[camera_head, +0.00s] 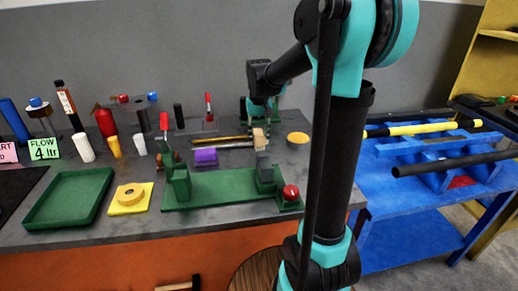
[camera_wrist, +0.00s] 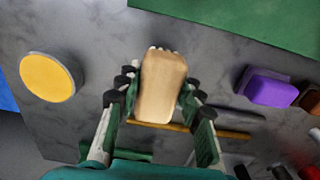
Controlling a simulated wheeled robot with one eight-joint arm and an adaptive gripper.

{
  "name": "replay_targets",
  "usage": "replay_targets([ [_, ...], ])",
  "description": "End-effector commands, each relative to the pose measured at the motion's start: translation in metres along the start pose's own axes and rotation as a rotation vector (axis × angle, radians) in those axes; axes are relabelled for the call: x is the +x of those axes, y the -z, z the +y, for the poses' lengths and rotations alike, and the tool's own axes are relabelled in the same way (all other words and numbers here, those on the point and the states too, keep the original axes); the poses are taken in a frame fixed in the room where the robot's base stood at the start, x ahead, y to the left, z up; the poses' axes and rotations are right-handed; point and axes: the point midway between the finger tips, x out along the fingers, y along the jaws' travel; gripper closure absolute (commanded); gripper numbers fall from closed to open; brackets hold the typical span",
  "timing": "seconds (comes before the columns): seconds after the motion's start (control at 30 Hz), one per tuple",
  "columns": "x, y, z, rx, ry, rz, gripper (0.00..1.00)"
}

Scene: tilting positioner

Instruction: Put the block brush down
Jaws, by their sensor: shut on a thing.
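The block brush (camera_wrist: 162,84) is a tan wooden block with pale bristles at its far end in the wrist view. My gripper (camera_wrist: 157,92) is shut on it, one finger on each long side. In the head view the brush (camera_head: 260,141) shows small and upright beneath my gripper (camera_head: 259,127), over the back part of the grey bench (camera_head: 225,131). I cannot tell whether its lower end touches the bench.
A yellow disc (camera_head: 298,138) lies right of the brush and a purple block (camera_head: 205,156) lies to its left. Thin rods (camera_wrist: 215,131) lie close by. The green fixture (camera_head: 220,191) stands in front. Bare bench shows between the disc and brush.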

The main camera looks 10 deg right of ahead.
Motion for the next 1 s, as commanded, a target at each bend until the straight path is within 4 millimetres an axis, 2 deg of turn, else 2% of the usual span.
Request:
replay_targets([
  [0.17, 0.013, 0.000, 0.000, 0.000, 0.000, 0.000, 0.95],
  [0.43, 0.046, 0.000, 0.000, 0.000, 0.000, 0.000, 0.95],
  [0.83, 0.051, 0.000, 0.000, 0.000, 0.000, 0.000, 0.95],
  [0.87, 0.051, 0.000, 0.000, 0.000, 0.000, 0.000, 0.62],
  [1.0, 0.051, 0.000, 0.000, 0.000, 0.000, 0.000, 0.45],
])
